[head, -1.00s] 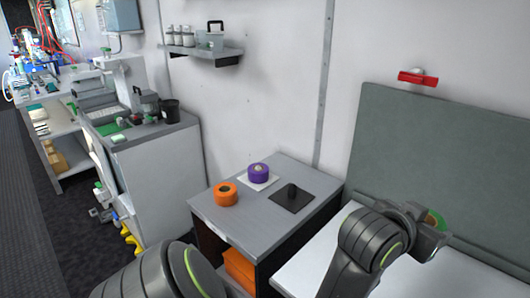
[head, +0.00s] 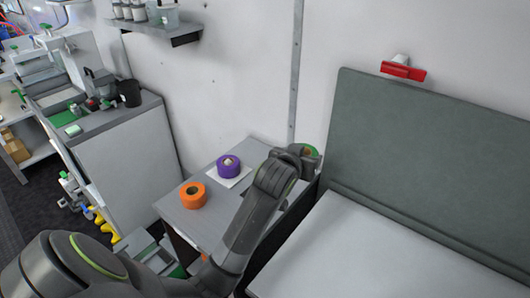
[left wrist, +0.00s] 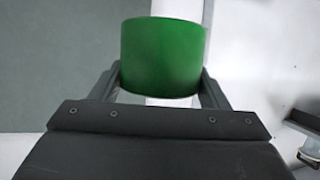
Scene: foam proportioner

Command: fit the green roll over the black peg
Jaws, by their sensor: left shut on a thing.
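My left gripper (head: 303,152) is shut on the green roll (left wrist: 162,58), which sits between its two fingers in the left wrist view. My right gripper is not in view.
An orange roll (head: 192,196) lies on the table's left part. A purple roll (head: 229,167) sits on a white plate (head: 242,178) behind it. A grey padded backrest (head: 420,150) and white seat (head: 350,250) are at the right. A wall shelf (head: 165,30) holds several containers.

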